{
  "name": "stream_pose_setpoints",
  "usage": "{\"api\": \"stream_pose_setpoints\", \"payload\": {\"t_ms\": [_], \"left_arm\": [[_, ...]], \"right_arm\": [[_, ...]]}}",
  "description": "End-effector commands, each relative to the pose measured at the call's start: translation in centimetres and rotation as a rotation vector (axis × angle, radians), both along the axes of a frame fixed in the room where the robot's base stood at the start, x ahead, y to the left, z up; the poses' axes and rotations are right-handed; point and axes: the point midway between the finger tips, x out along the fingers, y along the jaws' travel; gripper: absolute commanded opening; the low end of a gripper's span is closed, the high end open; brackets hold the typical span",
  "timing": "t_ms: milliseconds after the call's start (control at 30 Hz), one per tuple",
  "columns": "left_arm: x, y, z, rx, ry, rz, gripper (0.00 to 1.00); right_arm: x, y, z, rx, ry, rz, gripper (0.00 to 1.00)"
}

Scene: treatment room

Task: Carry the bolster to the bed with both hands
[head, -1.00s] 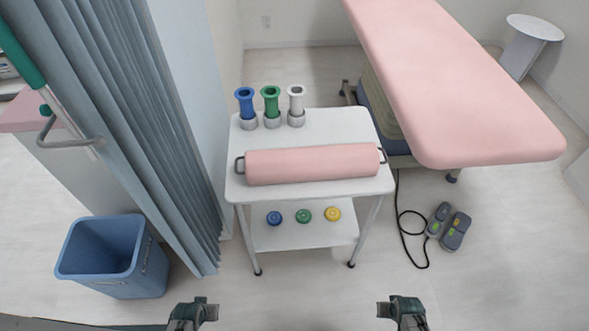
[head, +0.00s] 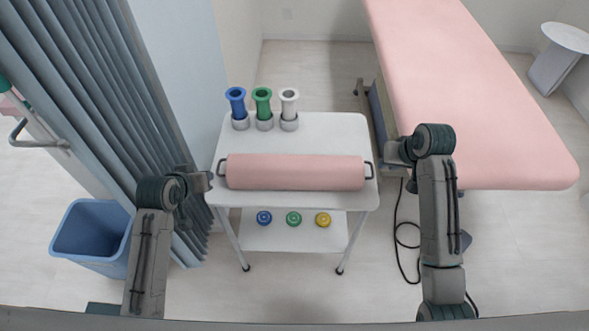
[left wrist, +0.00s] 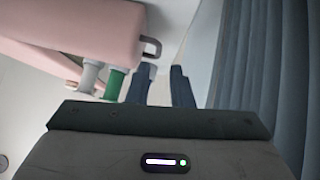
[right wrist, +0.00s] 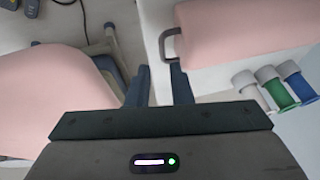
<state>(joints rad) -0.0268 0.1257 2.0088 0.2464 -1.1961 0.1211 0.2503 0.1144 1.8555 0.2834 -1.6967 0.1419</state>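The pink bolster (head: 295,172) lies across the top of the white trolley (head: 345,128), with a grey loop handle at each end. The pink bed (head: 470,90) stands behind and to the right. My left gripper (head: 207,181) is open just left of the bolster's left handle. In the left wrist view that handle (left wrist: 152,47) is beyond the parted fingertips (left wrist: 160,72). My right gripper (head: 392,152) is open to the right of the right handle, near the bed's edge. The right wrist view shows that handle (right wrist: 168,46) beyond the open fingers (right wrist: 160,72). Neither gripper touches the bolster.
A curtain (head: 95,100) and blue bin (head: 92,235) are at left. A cable (head: 402,250) lies on the floor at right.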

Motion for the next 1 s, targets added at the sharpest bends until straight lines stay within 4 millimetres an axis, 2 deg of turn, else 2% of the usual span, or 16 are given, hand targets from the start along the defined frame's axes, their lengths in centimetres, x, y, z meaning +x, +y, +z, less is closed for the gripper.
{"api": "stream_pose_setpoints", "payload": {"t_ms": [100,467,667,1000], "left_arm": [[0.7,0.0,0.3,-0.009,-0.013,0.003,0.2],[1.0,-0.1,0.1,-0.01,-0.013,0.003,0.2],[2.6,-0.5,-1.5,-0.013,-0.011,0.004,0.2],[6.8,-1.3,-5.6,-0.011,-0.012,0.003,0.2]], "right_arm": [[0.8,0.1,0.5,0.009,-0.001,0.0,0.19],[0.9,0.2,0.2,0.01,-0.001,-0.001,0.19],[1.7,0.6,-1.9,0.011,0.002,-0.002,0.19],[4.1,1.6,-7.3,0.01,0.001,-0.001,0.19]]}}
